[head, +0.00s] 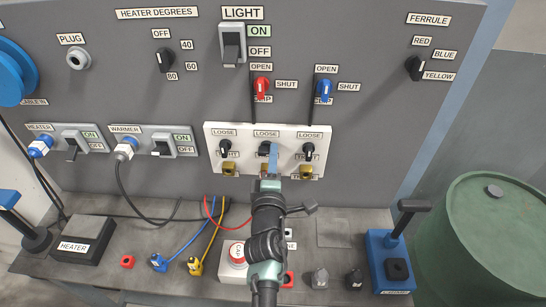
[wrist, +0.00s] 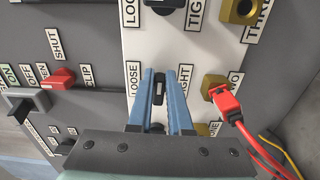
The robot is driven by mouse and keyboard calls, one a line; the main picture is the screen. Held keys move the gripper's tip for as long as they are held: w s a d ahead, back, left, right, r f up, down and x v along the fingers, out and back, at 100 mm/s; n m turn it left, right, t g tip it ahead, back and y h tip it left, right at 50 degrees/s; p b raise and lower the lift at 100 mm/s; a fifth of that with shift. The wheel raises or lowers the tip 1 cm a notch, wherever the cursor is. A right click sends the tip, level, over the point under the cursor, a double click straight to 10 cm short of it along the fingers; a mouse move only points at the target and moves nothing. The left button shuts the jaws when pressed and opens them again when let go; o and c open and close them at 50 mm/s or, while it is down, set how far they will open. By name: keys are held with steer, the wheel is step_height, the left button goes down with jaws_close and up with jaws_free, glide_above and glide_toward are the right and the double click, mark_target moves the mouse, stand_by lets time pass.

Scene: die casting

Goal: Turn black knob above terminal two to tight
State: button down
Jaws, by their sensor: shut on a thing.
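The black knob (wrist: 159,90) above terminal two sits between the LOOSE label (wrist: 134,78) and the TIGHT label (wrist: 185,80) on the white panel. My gripper (wrist: 161,76) has its two blue fingers shut on the knob's sides. The knob's white mark lies along the fingers, toward neither label. In the head view my gripper (head: 272,152) covers most of the knob and terminal two. The gold terminal two (wrist: 210,83) shows in the wrist view, with a red plug (wrist: 226,98) at it; how far the plug is seated I cannot tell.
Matching knobs stand at the left (head: 225,148) and right (head: 309,149) of the white panel. Red (head: 261,88) and blue (head: 323,90) valve handles are above it. Below, blue (head: 157,262) and yellow (head: 195,266) plugs lie on the bench. A green drum (head: 480,240) stands right.

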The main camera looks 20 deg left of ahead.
steer(key=m+b, duration=0.1)
steer(key=m, duration=0.2)
steer(key=f+m+b, duration=0.1)
steer(key=m+b, duration=0.1)
steer(key=m, duration=0.1)
steer(key=m+b, duration=0.1)
steer(key=m, duration=0.2)
steer(key=shift+a+f+b, duration=0.25)
steer(key=shift+a+b, duration=0.05)
steer(key=shift+a, duration=0.05)
steer(key=m+b, duration=0.2)
steer(key=m, duration=0.1)
steer(key=m+b, duration=0.1)
steer(key=shift+s+a+f+m, duration=0.15)
steer(key=shift+a+f+m, duration=0.05)
steer(key=shift+a+m, duration=0.1)
steer(key=shift+a+r+m+b, duration=0.15)
steer(key=shift+a+m+b, duration=0.05)
steer(key=shift+m+b, duration=1.2)
steer(key=shift+m, duration=0.3)
steer(key=c, duration=0.8)
jaws_free()
steer(key=shift+c, duration=0.2)
steer(key=shift+s, duration=0.1)
steer(key=b+v, duration=0.1)
steer(key=v, duration=1.2)
